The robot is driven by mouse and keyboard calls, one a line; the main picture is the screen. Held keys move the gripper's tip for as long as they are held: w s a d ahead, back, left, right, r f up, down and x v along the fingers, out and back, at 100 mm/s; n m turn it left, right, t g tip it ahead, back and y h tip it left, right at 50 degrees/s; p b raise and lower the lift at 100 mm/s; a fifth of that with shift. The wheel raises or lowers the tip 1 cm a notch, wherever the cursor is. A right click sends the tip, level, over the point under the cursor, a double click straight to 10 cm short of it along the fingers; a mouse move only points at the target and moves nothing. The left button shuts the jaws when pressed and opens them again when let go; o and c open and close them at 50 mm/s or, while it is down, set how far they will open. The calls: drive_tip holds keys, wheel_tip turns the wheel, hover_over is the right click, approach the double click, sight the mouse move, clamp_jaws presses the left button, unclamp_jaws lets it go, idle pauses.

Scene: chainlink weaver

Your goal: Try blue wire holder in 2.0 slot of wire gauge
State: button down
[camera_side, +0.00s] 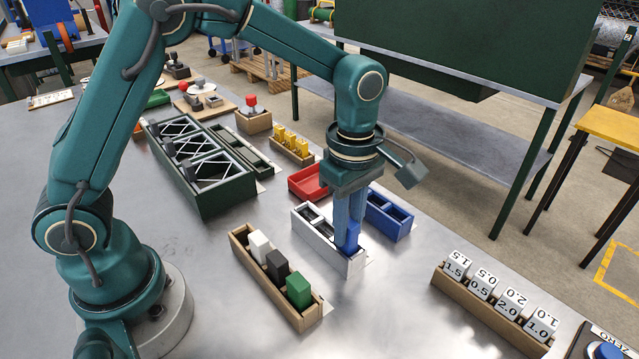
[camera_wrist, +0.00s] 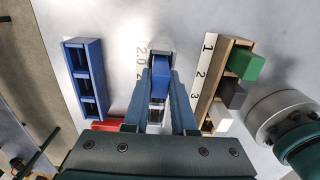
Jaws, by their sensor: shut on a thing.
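My gripper (camera_side: 349,222) points straight down and is shut on the blue wire holder (camera_side: 351,238). The holder is at the near right end of the white wire gauge (camera_side: 319,244), its lower part hidden by the gauge's wall. In the wrist view the blue holder (camera_wrist: 160,76) is between the fingertips (camera_wrist: 161,88), beside the printed 2.0 on a white strip (camera_wrist: 141,62). I cannot tell how deep it sits in the slot. Other compartments of the gauge look empty.
A wooden rack (camera_side: 245,256) with white, black and green holders stands in front. An empty blue box (camera_side: 390,222) and a red tray (camera_side: 306,183) are behind. Numbered blocks (camera_side: 507,307) stand in a rack at right. Bare table lies between the gauge and those blocks.

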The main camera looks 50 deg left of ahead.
drive_tip(key=c, duration=0.6)
unclamp_jaws()
drive_tip(key=shift+c, duration=0.2)
drive_tip(key=shift+r, duration=0.1)
drive_tip(key=shift+r, duration=2.5)
